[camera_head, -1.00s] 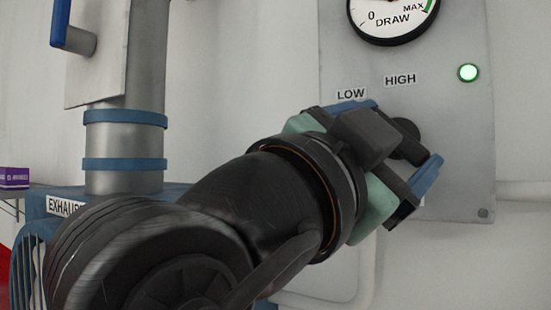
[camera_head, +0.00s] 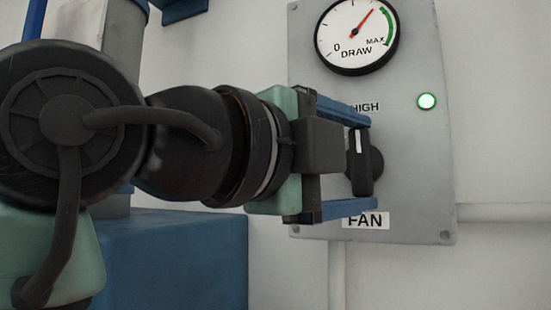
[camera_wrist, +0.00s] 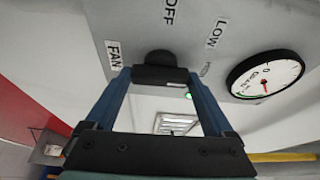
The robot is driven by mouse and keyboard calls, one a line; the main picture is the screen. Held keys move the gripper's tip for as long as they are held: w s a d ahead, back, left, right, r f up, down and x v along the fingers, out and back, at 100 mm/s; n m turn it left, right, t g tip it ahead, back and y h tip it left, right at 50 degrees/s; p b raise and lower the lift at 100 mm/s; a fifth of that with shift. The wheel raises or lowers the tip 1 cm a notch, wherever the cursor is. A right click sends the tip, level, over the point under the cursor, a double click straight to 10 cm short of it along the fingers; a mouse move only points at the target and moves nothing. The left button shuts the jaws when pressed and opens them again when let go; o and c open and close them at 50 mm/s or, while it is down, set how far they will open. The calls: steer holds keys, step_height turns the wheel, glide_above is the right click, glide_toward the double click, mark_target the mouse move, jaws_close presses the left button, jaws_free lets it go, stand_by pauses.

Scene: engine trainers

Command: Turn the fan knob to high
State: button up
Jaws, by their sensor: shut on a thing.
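The dark fan knob (camera_head: 361,162) stands out from a grey control panel (camera_head: 425,180). A white mark on it points up toward the HIGH label (camera_head: 366,107). My gripper (camera_head: 370,163) is shut on the knob, one blue finger above it and one below. In the wrist view the knob's bar (camera_wrist: 160,74) lies between the tips of the two fingers (camera_wrist: 160,84). The FAN label (camera_head: 366,221) is below the knob. The LOW (camera_wrist: 216,33) and OFF (camera_wrist: 170,12) labels show in the wrist view; my gripper hides them in the head view.
The DRAW gauge (camera_head: 357,38) is above the knob, its red needle pointing to the upper right. A green light (camera_head: 427,101) is lit to the right. A blue box-shaped unit (camera_head: 185,262) stands at the lower left. A pipe (camera_head: 500,212) runs along the wall at right.

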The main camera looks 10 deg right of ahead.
steer(key=shift+r+m, duration=0.1)
steer(key=shift+m, duration=0.2)
steer(key=o, duration=1.1)
steer(key=shift+w, duration=0.1)
steer(key=b+v, duration=0.4)
steer(key=v, duration=0.9)
steer(key=shift+d+r+b, duration=0.1)
steer(key=shift+b, duration=0.2)
